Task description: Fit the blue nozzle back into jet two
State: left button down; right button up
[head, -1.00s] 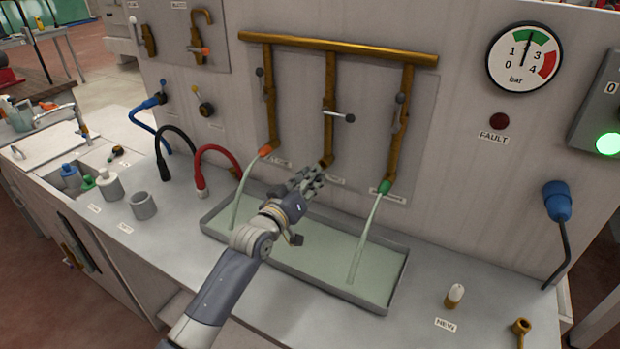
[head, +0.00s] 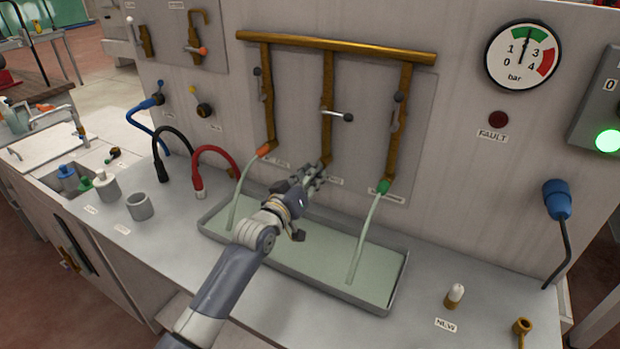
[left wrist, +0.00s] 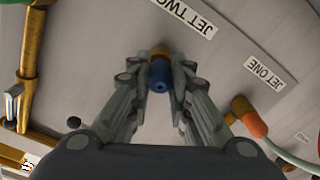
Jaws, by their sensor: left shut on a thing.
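The blue nozzle (left wrist: 160,77) is between the fingertips of my left gripper in the left wrist view. My left gripper (head: 314,175) is shut on it, just below the brass outlet of jet two (head: 326,158), the middle pipe, in the head view. In the left wrist view the brass outlet end (left wrist: 160,50) shows right behind the nozzle, in line with it. The two look to meet, but I cannot tell how far the nozzle is in. The fingers hide the nozzle in the head view. My right gripper is not in view.
An orange nozzle (head: 264,150) and a green nozzle (head: 384,187) on the side jets run water into the tray (head: 385,302). The middle valve lever (head: 342,117) is horizontal. A white nozzle (head: 454,296) stands at the front right.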

pick_arm(q)
jog(key=shift+w+d+b, duration=0.3)
jog(key=shift+w+b, duration=0.15)
jog(key=shift+w, duration=0.2)
jog(key=c, duration=1.4)
grip_release()
jog(key=v, duration=1.2)
